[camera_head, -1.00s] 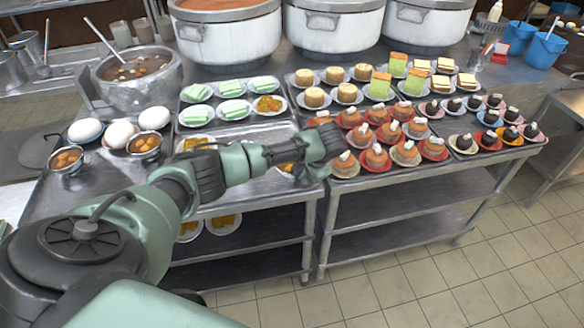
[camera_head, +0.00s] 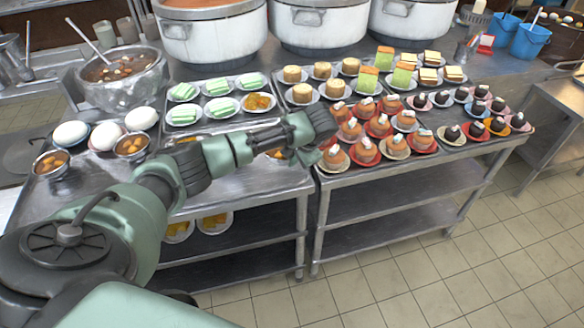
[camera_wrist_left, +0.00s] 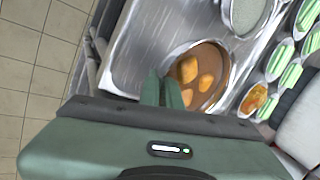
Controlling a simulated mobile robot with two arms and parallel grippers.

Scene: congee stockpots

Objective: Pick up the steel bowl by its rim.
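The steel bowl, holding brown soup with orange pieces (camera_wrist_left: 207,79), is just beyond my left fingertips in the left wrist view. My left gripper (camera_wrist_left: 162,82) points at its near left rim, with its two fingers close together and a narrow gap between them. I cannot tell whether the rim is between the fingers. In the head view my left gripper (camera_head: 303,155) is over the front of the steel counter, and the arm hides most of the bowl. My right gripper is in neither view.
Two similar small bowls of soup (camera_head: 52,163) (camera_head: 132,146) stand at the left, near white domes (camera_head: 70,133). Plates of green cakes (camera_head: 218,87) lie behind the arm. Dessert saucers (camera_head: 364,150) crowd the right counter close to the gripper. Large stockpots (camera_head: 212,35) line the back.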

